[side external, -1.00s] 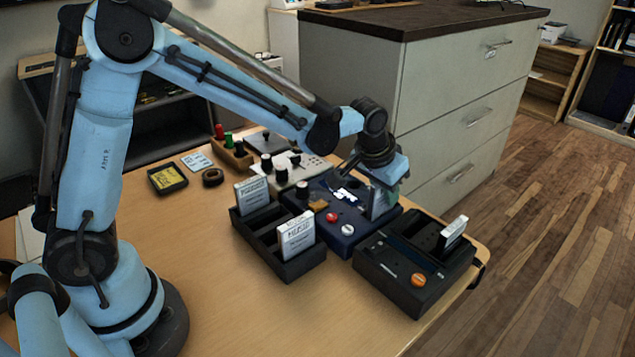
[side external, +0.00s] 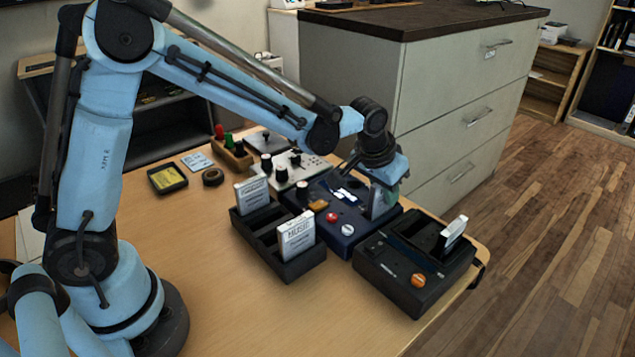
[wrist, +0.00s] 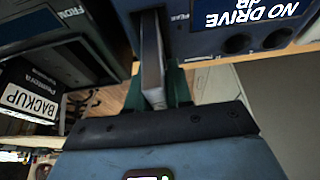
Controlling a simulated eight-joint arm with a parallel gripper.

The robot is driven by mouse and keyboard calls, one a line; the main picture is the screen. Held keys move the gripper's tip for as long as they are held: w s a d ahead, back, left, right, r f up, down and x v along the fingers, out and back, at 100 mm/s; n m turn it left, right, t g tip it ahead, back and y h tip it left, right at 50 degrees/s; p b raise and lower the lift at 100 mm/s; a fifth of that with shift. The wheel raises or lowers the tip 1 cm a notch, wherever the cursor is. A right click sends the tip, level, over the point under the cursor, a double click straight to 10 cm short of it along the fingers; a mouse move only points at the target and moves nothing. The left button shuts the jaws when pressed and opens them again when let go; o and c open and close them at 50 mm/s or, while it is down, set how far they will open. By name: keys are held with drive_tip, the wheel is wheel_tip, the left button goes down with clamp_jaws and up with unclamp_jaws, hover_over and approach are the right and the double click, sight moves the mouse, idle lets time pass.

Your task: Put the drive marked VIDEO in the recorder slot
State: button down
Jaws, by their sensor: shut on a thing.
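My gripper (side external: 388,178) is shut on a grey drive (side external: 377,204) at the right end of the blue recorder (side external: 347,231). The drive's marking is not readable. In the wrist view, the held drive (wrist: 152,55) stands edge-on between the green fingers (wrist: 155,90), its far end at the dark slot in the recorder (wrist: 205,43). I cannot tell how deep it sits. The recorder's display (wrist: 250,10) reads NO DRIVE. Two white-labelled drives, one rear (side external: 252,194) and one front (side external: 297,236), stand in the black rack (side external: 303,265); their print is too small to read.
A black unit (side external: 385,277) with an orange button stands right of the recorder and holds a drive (side external: 453,232). A drive marked BACKUP (wrist: 30,98) shows in the wrist view. A knobbed panel (side external: 300,171) stands behind the recorder. The table's front left is clear.

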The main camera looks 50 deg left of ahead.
drive_tip(key=shift+f, duration=0.65)
drive_tip(key=c, duration=1.3)
unclamp_jaws()
drive_tip(key=shift+v, duration=5.5)
drive_tip(key=s+a+t, duration=0.1)
drive_tip(key=s+a, duration=0.2)
drive_tip(key=s, duration=0.4)
drive_tip(key=s+a+f+t, duration=0.1)
drive_tip(key=s+a, duration=0.3)
drive_tip(key=s, duration=0.4)
drive_tip(key=shift+t, duration=0.3)
